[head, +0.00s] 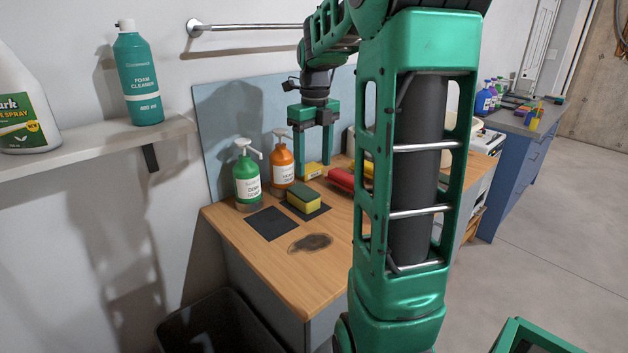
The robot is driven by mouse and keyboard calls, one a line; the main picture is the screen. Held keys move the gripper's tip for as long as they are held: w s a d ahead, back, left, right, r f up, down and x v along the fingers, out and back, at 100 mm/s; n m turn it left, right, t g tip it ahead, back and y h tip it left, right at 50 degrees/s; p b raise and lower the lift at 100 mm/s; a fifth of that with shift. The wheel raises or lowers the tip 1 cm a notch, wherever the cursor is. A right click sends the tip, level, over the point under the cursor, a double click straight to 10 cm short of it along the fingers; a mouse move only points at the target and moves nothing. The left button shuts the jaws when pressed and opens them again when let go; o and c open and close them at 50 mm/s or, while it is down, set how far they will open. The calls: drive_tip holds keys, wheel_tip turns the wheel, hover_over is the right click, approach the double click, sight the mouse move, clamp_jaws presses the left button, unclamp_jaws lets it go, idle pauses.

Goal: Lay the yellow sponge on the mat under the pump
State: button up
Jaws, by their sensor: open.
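A yellow sponge with a green top (303,203) lies on the right-hand dark mat (322,211), in front of the orange pump bottle (283,160). A bare dark mat (268,224) lies to its left, in front of the green pump bottle (246,180). My gripper (313,172) points down, open, behind and a little right of the sponge. A small yellow object (313,171) shows near its fingertips; I cannot tell whether it is between them.
A red object (340,180) lies right of the gripper, with another yellow thing (368,169) partly hidden by my arm. A dark stain (311,243) marks the wooden worktop (280,275). A shelf (100,144) holds spray and foam bottles. A blue counter (515,170) stands at right.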

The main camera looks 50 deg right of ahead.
drive_tip(key=s+a+f+n, duration=0.2)
drive_tip(key=s+a+n, duration=0.2)
drive_tip(key=s+n, duration=0.3)
drive_tip(key=s+a+f+n, duration=0.3)
drive_tip(key=s+n, duration=0.4)
drive_tip(key=n, duration=0.5)
drive_tip(key=s+a+f+n, duration=0.3)
drive_tip(key=s+a+n, duration=0.3)
drive_tip(key=n, duration=0.3)
drive_tip(key=shift+s+f+n, duration=0.15)
drive_tip(key=shift+s+n, duration=0.25)
drive_tip(key=shift+s, duration=0.2)
drive_tip(key=shift+s+a+f+n, duration=0.15)
drive_tip(key=shift+s+f+n, duration=0.15)
drive_tip(key=shift+s+n, duration=0.3)
drive_tip(key=shift+w, duration=0.15)
drive_tip(key=shift+w+f, duration=0.35)
drive_tip(key=shift+w, duration=0.4)
drive_tip(key=shift+s+r, duration=0.1)
drive_tip(key=shift+s, duration=0.05)
